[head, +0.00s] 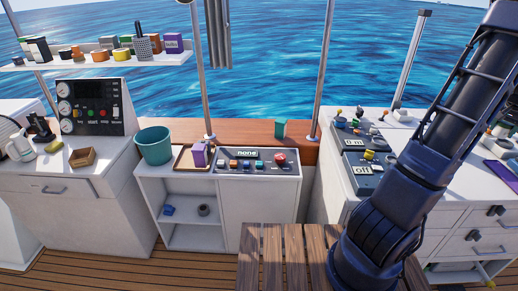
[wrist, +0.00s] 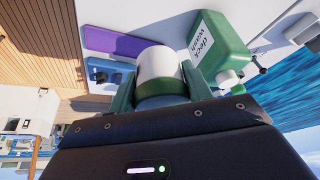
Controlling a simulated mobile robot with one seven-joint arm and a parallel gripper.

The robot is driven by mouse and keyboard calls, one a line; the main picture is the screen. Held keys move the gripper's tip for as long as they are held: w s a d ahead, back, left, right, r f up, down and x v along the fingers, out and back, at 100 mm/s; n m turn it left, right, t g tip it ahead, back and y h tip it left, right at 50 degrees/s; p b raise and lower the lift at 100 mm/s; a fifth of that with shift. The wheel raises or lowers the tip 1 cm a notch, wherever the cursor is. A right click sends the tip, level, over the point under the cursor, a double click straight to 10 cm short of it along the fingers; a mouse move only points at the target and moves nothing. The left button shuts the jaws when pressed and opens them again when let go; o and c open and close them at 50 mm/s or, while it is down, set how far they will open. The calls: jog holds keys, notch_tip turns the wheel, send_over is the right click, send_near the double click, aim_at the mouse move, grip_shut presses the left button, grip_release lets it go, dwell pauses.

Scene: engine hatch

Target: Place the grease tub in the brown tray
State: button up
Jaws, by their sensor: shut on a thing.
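My gripper (wrist: 158,90) shows in the wrist view, its two green fingers shut on a white and green cylinder (wrist: 157,64), which looks like the grease tub. Its label and far end are not clear. In the head view my arm leaves the top right of the picture, so the gripper and tub are out of that view. The brown tray (head: 181,158) lies on the low white cabinet, left of the panel with the "none" display.
A teal bucket (head: 154,145) stands just left of the tray. A button panel (head: 246,163) adjoins it on the right. A small brown open box (head: 82,157) is on the left counter. In the wrist view a green deck wash bottle (wrist: 218,42) stands close beside the held cylinder.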

jog(key=w+a+f+n+t+y, duration=0.15)
jog(key=w+a+n, duration=0.45)
jog(key=w+a, duration=2.8)
jog(key=w+a+f+n+y, duration=0.1)
jog(key=w+a, duration=0.2)
jog(key=a, duration=1.8)
jog(key=w+a+f+n, duration=0.2)
jog(key=w+a, duration=0.1)
jog(key=a, duration=1.9)
jog(key=a+f+m, duration=0.1)
jog(key=a+f, duration=0.2)
jog(key=a, duration=1.4)
jog(key=s+a+f, duration=0.2)
jog(key=s+a, duration=0.3)
jog(key=a, duration=0.8)
jog(key=s+a+f, duration=0.2)
jog(key=s+a, duration=0.3)
jog(key=a, duration=0.7)
jog(key=s+a+f, duration=0.2)
jog(key=s+a, duration=0.4)
jog(key=a, duration=0.7)
notch_tip(320, 180, down, 20)
jog(key=shift+w+a+r, duration=0.1)
jog(key=shift+r, duration=0.1)
